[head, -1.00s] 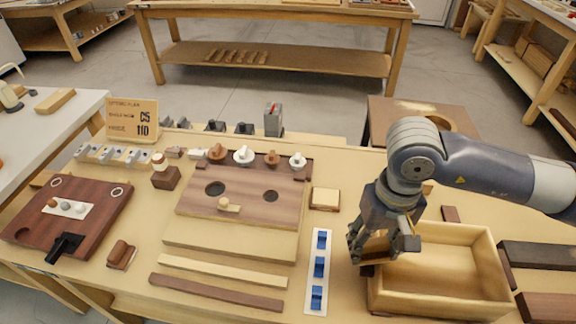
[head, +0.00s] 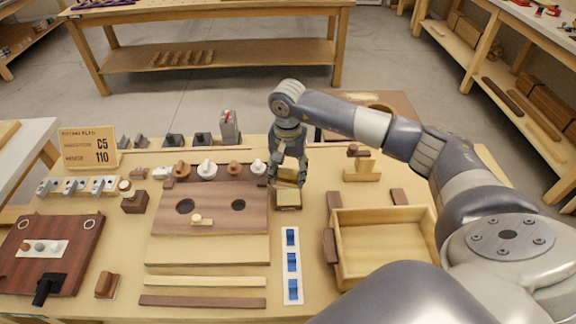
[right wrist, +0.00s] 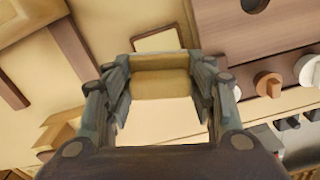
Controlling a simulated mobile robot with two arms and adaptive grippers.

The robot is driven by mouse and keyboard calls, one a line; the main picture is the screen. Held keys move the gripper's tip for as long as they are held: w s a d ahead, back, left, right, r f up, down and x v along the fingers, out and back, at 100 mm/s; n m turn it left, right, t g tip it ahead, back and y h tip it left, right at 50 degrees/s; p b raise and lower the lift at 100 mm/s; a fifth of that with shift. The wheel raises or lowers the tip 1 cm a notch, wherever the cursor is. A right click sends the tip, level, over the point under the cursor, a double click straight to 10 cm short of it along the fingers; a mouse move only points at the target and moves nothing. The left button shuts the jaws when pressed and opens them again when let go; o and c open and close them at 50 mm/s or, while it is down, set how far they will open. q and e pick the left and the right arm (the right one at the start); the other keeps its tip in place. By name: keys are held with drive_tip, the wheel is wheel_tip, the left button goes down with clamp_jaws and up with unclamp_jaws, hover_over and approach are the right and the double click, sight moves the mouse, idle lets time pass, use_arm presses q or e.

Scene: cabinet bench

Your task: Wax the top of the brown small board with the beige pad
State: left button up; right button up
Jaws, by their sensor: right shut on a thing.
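My right gripper (head: 288,180) is shut on the beige pad (head: 287,174), a yellowish block. The pad also shows between the fingers in the right wrist view (right wrist: 160,82). In the head view the gripper hangs over a small square board (head: 288,200) with a pale top and brown edges, right of the brown panel. In the right wrist view this board (right wrist: 157,42) shows just beyond the pad, partly hidden by it. I cannot tell whether pad and board touch. My left gripper is not in view.
An open wooden box (head: 385,272) stands to the right, with brown strips beside it. The brown panel with two holes (head: 210,212) lies left of the gripper, with knobs along its back edge. A white strip with blue pieces (head: 292,262) lies in front.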

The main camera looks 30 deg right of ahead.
sight(288, 197)
drive_tip(key=shift+d+f, duration=0.15)
drive_tip(key=shift+f, duration=0.05)
drive_tip(key=shift+w+f+b, duration=0.1)
drive_tip(key=shift+f+b, duration=1.35)
drive_tip(key=shift+f, duration=1.45)
drive_tip(key=shift+f+b, duration=0.45)
drive_tip(key=shift+f+b, duration=0.1)
drive_tip(key=shift+b, duration=0.2)
idle(0.3)
drive_tip(key=shift+r+p, duration=0.5)
drive_tip(key=shift+r, duration=0.35)
drive_tip(key=shift+r+p, duration=1.3)
drive_tip(key=shift+r, duration=1.4)
